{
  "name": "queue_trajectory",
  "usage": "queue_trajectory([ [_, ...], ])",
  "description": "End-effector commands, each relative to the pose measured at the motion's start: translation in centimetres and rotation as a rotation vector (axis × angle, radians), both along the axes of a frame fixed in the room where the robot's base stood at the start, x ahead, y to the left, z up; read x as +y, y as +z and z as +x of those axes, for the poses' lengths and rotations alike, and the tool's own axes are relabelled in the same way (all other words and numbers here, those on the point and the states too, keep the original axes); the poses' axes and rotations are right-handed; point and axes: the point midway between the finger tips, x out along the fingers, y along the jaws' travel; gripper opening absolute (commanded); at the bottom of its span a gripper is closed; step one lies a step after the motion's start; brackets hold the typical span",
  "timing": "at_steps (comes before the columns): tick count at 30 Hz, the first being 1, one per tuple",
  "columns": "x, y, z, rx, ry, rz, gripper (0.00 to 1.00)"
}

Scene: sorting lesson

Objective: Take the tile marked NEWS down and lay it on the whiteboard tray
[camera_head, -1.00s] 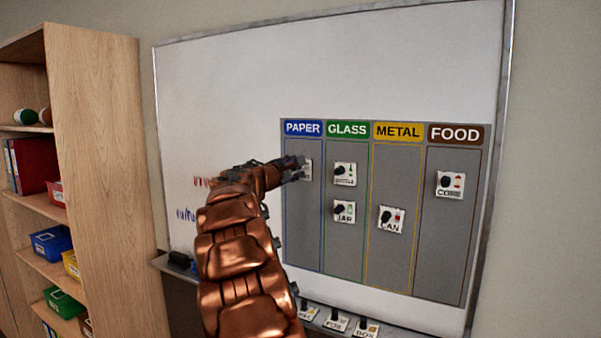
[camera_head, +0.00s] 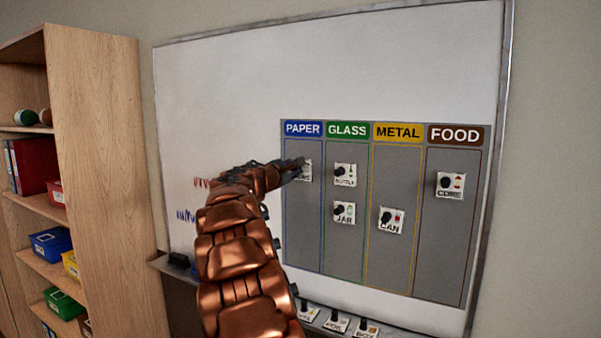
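A white tile (camera_head: 307,174) sits at the top of the PAPER column (camera_head: 302,230) on the whiteboard. My gripper (camera_head: 298,166) is at this tile and covers most of its face, so its marking cannot be read clearly. The fingers are seen from behind and the side, and whether they are closed on the tile's knob cannot be told. The whiteboard tray (camera_head: 399,333) runs along the board's lower edge, with several tiles on its visible part, among them FOIL (camera_head: 337,322) and BOX (camera_head: 366,329). My arm hides part of the tray.
The BOTTLE (camera_head: 345,175) and JAR (camera_head: 344,213) tiles hang in the GLASS column, right of my gripper. CAN (camera_head: 390,221) and CORE (camera_head: 450,186) hang further right. A dark eraser-like block (camera_head: 179,260) lies at the tray's left end. A wooden shelf (camera_head: 105,180) stands at left.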

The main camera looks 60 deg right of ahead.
Motion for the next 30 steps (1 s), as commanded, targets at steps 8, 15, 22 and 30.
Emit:
queue_trajectory([
  [8,0.3,0.0,0.0,0.000,0.000,-0.001,0.00],
  [15,1.1,-0.1,0.0,0.000,0.000,0.000,0.00],
  [22,1.8,-0.1,-0.1,0.001,0.000,0.000,0.00],
  [30,2.7,-0.1,-0.1,0.002,0.000,0.000,0.00],
])
